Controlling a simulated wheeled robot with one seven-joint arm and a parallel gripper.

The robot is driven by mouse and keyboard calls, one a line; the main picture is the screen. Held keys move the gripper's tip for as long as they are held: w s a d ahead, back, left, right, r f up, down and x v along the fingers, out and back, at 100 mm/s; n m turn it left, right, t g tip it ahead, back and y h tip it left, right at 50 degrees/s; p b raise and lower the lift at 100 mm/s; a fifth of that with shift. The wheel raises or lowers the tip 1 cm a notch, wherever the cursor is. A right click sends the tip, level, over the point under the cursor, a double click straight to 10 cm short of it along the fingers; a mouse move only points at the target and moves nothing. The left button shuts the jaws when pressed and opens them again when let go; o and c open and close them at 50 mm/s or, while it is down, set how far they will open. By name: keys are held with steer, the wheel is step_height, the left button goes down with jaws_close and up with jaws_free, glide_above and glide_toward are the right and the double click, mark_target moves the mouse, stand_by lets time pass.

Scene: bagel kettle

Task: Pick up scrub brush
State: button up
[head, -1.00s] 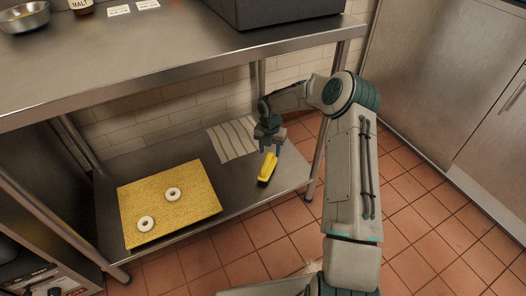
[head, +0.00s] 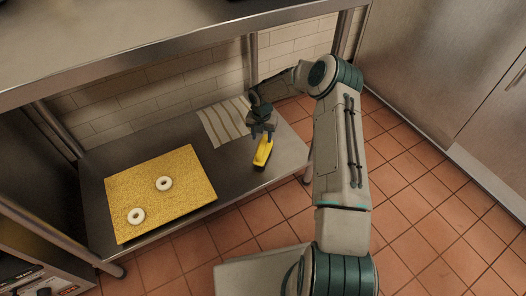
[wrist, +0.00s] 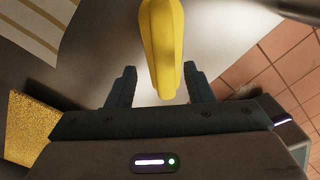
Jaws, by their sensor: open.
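The scrub brush (head: 263,152) has a yellow handle and a dark underside. It lies on the lower steel shelf near its right end. In the wrist view its yellow handle (wrist: 162,45) points down between the two fingers. My gripper (head: 263,133) is open above the far end of the brush. In the wrist view my gripper's fingers (wrist: 160,82) stand apart on either side of the handle's end, with gaps on both sides. I cannot tell how high the fingers are above the shelf.
The lower shelf (head: 232,180) also holds a striped cloth (head: 222,122) behind the brush and a yellow board (head: 190,196) with two white bagels (head: 164,183) to the left. The upper tabletop (head: 150,40) overhangs the shelf. A table leg (head: 310,160) stands right of the brush.

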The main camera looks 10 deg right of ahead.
mark_target(263, 143)
steer(key=f+b, duration=0.1)
steer(key=f, duration=0.2)
steer(key=f+b, duration=0.1)
steer(key=f, duration=0.1)
steer(key=shift+s+d+b, duration=0.1)
steer(key=shift+s+b, duration=0.25)
jaws_close()
steer(key=shift+r, duration=0.1)
steer(key=shift+r+p, duration=0.4)
steer(key=shift+r, duration=0.05)
step_height(263, 143, up, 4)
steer(key=shift+f+p, duration=0.1)
steer(key=shift+p, duration=0.95)
steer(key=s+d+r+p, duration=0.4)
steer(key=s+d+r, duration=0.2)
steer(key=d, duration=0.3)
steer(key=shift+s, duration=0.75)
